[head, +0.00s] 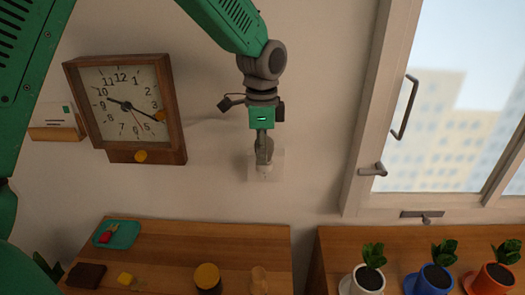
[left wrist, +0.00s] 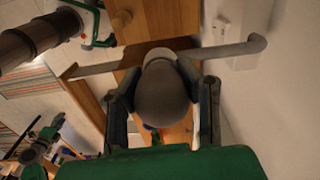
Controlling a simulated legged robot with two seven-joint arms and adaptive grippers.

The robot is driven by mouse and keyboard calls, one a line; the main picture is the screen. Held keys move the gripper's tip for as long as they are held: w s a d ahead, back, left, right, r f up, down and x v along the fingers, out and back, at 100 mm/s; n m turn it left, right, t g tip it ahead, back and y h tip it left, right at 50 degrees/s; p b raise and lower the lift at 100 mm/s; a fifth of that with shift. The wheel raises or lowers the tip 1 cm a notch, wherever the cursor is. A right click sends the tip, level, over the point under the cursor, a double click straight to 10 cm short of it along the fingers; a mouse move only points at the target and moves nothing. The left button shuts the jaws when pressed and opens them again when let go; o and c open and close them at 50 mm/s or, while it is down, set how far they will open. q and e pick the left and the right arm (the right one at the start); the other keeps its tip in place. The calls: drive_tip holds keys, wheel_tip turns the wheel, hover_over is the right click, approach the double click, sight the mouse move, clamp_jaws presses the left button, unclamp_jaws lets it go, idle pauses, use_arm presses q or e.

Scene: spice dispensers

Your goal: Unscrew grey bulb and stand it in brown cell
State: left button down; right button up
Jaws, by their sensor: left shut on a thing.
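The grey bulb (left wrist: 163,95) is a round, smooth globe in the left wrist view. My left gripper (head: 264,150) is shut on it, with one finger on each side (left wrist: 163,100). Behind the bulb, a grey bent arm (left wrist: 235,46) runs to a pale wall plate (left wrist: 252,30). In the head view the plate (head: 279,164) is on the wall just behind my fingertips. The gripper hides most of the bulb there, and whether its base is still in the socket cannot be seen. A dark brown square piece (head: 86,275) lies on the left table; I cannot tell if it is the brown cell.
A clock (head: 127,103) hangs left of my gripper. Potted plants (head: 369,277) stand right, below a window (head: 450,110).

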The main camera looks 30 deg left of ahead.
use_arm(q)
drive_tip(key=n, duration=0.3)
drive_tip(key=shift+r, duration=0.1)
drive_tip(key=n, duration=0.2)
drive_tip(key=shift+d+n, duration=0.1)
drive_tip(key=shift+n, duration=0.2)
drive_tip(key=n, duration=0.4)
drive_tip(key=shift+d, duration=0.1)
drive_tip(key=n, duration=0.2)
drive_tip(key=shift+d+r+n, duration=0.1)
drive_tip(key=shift+n, duration=0.3)
